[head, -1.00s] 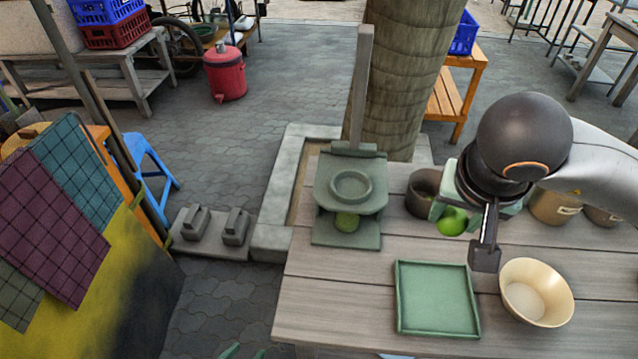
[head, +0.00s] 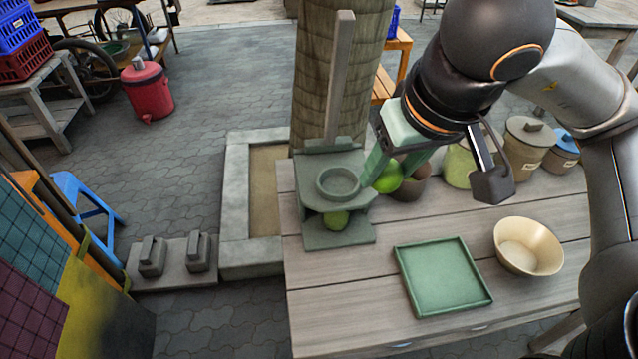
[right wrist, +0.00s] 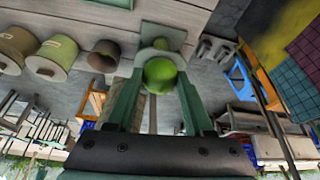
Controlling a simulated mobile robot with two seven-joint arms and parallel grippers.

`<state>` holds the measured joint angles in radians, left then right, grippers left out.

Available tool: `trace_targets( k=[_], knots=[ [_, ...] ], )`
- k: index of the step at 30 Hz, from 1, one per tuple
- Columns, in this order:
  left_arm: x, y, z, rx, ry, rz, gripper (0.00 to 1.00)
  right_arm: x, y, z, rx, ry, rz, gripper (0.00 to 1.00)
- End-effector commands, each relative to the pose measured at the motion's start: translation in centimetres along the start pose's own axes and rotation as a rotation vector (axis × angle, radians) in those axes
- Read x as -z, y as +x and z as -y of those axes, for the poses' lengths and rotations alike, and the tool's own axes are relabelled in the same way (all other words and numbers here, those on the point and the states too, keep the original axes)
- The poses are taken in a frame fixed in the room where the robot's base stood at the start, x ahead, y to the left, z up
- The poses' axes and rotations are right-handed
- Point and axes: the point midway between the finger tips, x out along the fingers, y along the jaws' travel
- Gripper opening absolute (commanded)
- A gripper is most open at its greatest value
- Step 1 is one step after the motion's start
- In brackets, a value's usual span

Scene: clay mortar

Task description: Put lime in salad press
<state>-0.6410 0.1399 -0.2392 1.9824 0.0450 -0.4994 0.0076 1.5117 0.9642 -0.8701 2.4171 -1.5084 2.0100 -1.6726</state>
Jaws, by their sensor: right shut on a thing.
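The salad press (head: 318,237) is a grey-green stand at the left back of the table, with a round cup (head: 338,183) on its upper plate and a tall lever standing up behind. My left gripper is not in view.
A brown pot (head: 414,187) stands close behind the held lime, with lidded canisters (head: 527,145) farther right. A green tray (head: 443,278) and a cream bowl (head: 528,246) lie nearer on the table. A tree trunk (head: 335,75) rises behind the press.

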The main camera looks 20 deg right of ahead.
Motion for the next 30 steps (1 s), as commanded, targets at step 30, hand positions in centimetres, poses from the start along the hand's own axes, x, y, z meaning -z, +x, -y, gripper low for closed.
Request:
trace_targets(
  k=[30],
  knots=[
    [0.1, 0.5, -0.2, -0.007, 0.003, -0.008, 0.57, 8.9, 14.3, 0.4, 0.002, -0.003, 0.003, 0.0]
  ],
)
